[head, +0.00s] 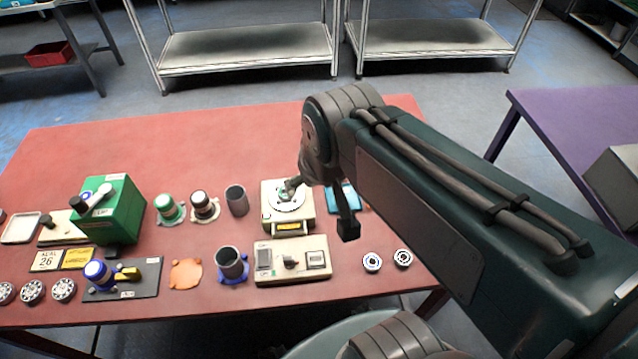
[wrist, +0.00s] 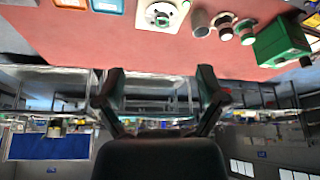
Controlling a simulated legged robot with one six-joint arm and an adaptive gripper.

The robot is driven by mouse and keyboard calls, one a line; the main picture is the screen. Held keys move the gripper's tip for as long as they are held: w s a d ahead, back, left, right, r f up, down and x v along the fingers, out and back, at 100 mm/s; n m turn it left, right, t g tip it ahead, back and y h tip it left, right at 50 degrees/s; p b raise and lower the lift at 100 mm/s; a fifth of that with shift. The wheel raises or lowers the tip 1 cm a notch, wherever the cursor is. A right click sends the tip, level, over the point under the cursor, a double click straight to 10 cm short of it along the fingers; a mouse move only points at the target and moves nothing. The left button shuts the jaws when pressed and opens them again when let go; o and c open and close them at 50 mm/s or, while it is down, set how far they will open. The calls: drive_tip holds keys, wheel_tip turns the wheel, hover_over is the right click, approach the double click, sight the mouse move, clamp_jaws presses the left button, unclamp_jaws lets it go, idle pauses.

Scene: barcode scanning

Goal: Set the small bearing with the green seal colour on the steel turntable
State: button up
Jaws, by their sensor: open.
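The steel turntable (head: 292,207) is a pale disc on a cream base in the middle of the red table. A small ring with a green tint (head: 284,196), which looks like the green-sealed bearing, lies on the disc, partly hidden by my gripper. In the wrist view, the turntable (wrist: 151,15) is at the top edge with a small dark-centred thing on it. My gripper (head: 320,212) hangs near the turntable in the head view. In the wrist view my gripper (wrist: 161,82) has its fingers wide apart with nothing between them.
Bearings with a blue seal (head: 372,261) and a dark seal (head: 402,258) lie at the front right. A device with a switch (head: 291,262) stands in front of the turntable. Grey cups (head: 237,200), a green press (head: 118,210) and several bearings (head: 32,291) are to the left. The table's far part is clear.

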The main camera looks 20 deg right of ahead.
drive_tip(key=shift+s+r+t, duration=0.15)
drive_tip(key=shift+s+t, duration=0.25)
drive_tip(key=shift+s, duration=1.5)
